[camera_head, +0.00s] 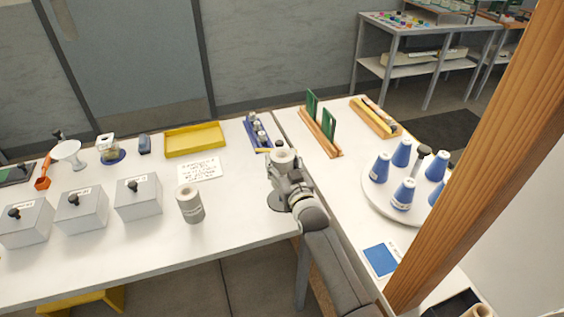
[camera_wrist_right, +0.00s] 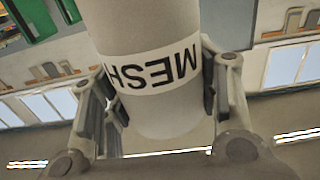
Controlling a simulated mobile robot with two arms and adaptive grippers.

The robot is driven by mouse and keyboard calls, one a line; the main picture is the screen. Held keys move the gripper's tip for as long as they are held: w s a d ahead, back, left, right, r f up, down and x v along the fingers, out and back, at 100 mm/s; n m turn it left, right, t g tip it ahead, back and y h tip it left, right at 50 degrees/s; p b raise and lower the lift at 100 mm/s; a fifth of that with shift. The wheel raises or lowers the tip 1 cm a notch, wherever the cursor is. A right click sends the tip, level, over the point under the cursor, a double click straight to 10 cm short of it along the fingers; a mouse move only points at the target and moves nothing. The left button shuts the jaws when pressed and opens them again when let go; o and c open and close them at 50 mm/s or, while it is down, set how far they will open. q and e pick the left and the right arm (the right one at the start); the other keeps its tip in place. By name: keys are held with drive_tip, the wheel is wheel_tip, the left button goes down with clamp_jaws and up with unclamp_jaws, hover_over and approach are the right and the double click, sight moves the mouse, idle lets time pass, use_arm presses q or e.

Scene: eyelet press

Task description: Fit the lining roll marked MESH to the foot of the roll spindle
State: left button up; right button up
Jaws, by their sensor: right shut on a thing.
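My right gripper (camera_head: 287,176) is shut on a pale roll (camera_head: 284,158) above the table's right end. In the right wrist view the gripper (camera_wrist_right: 160,95) has its fingers on both sides of the white roll (camera_wrist_right: 155,115), whose band reads MESH, upside down. A dark round base (camera_head: 275,202) shows on the table just beneath the gripper; it may be the spindle's foot, but the gripper and roll hide the rest. I cannot tell whether the roll is around a spindle. My left gripper is not in view.
A second roll (camera_head: 190,204), grey with a label, stands on the table to the left. White boxes (camera_head: 138,196) with black knobs, a written card (camera_head: 198,169) and a yellow tray (camera_head: 195,139) lie around it. Blue cones (camera_head: 404,193) stand on a round plate at right. A wooden post (camera_head: 490,150) blocks the right.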

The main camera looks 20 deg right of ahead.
drive_tip(key=shift+f+b, duration=2.85)
drive_tip(key=shift+f, duration=0.9)
drive_tip(key=o, duration=1.2)
drive_tip(key=shift+r+p, duration=2.4)
drive_tip(key=shift+r, duration=0.15)
drive_tip(key=shift+f, duration=0.1)
